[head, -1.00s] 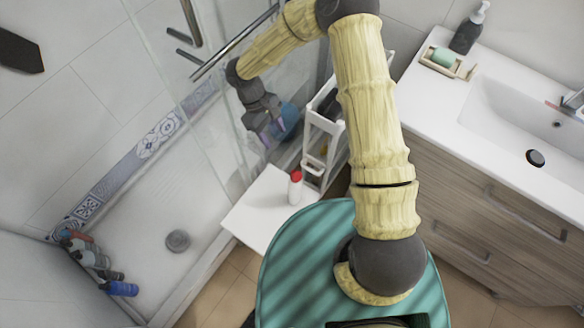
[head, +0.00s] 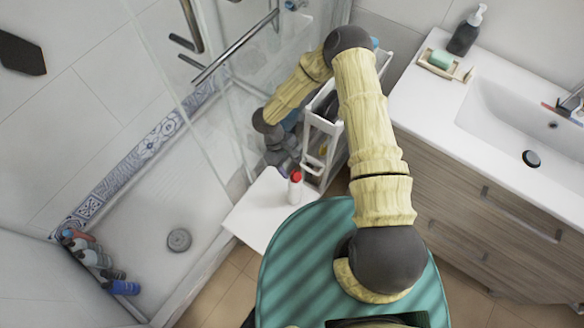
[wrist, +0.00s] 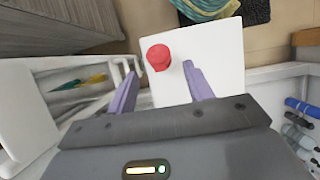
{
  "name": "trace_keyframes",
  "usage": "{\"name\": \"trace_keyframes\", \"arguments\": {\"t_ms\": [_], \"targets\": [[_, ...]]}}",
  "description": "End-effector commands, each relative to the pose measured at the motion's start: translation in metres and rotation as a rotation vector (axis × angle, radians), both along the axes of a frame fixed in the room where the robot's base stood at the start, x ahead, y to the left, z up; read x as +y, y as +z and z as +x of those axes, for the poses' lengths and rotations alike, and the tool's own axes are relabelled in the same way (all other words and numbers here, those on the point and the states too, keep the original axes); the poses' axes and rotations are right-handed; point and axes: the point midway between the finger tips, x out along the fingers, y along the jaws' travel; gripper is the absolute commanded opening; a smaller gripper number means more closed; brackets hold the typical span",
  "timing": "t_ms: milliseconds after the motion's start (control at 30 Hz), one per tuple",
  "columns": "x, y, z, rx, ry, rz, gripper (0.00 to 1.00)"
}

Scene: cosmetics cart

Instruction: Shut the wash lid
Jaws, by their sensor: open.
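The wash is a white bottle (head: 295,193) with a red lid (head: 296,176), standing upright on a white platform by the cart. In the wrist view the red lid (wrist: 158,58) is seen from above, beyond my fingertips and roughly in line with the gap between them. Its body is hidden below the lid there. I cannot tell how far the lid is raised. My gripper (wrist: 161,76) is open and empty, with two purple fingers apart. In the head view it is beside and behind the bottle, partly hidden by my arm.
A white slatted cart (head: 318,150) stands close to the bottle; in the wrist view its shelf holds green and yellow items (wrist: 82,82). A glass shower screen is at the left. The white platform (head: 255,210) is clear left of the bottle. A sink cabinet (head: 490,200) is at the right.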

Motion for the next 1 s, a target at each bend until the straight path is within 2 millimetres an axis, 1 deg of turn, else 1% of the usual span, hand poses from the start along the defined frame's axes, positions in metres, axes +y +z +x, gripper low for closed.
{"name": "trace_keyframes", "arguments": {"t_ms": [100, 200, 500, 533, 667, 700, 733, 767, 1000], "targets": [[-0.005, -0.013, -0.004, 0.001, -0.003, 0.0, 0.51], [-0.006, -0.02, -0.005, 0.0, 0.0, 0.0, 0.51], [-0.009, -0.022, -0.005, -0.001, -0.003, -0.001, 0.51], [-0.009, -0.022, -0.005, -0.001, -0.003, -0.001, 0.49], [-0.009, -0.022, -0.005, -0.001, -0.005, -0.001, 0.24], [-0.009, -0.022, -0.005, -0.001, -0.005, -0.001, 0.16], [-0.009, -0.022, -0.005, -0.001, -0.005, -0.001, 0.1], [-0.009, -0.022, -0.005, -0.001, -0.005, -0.001, 0.07], [-0.009, -0.025, -0.004, 0.009, -0.001, -0.018, 0.07]]}}
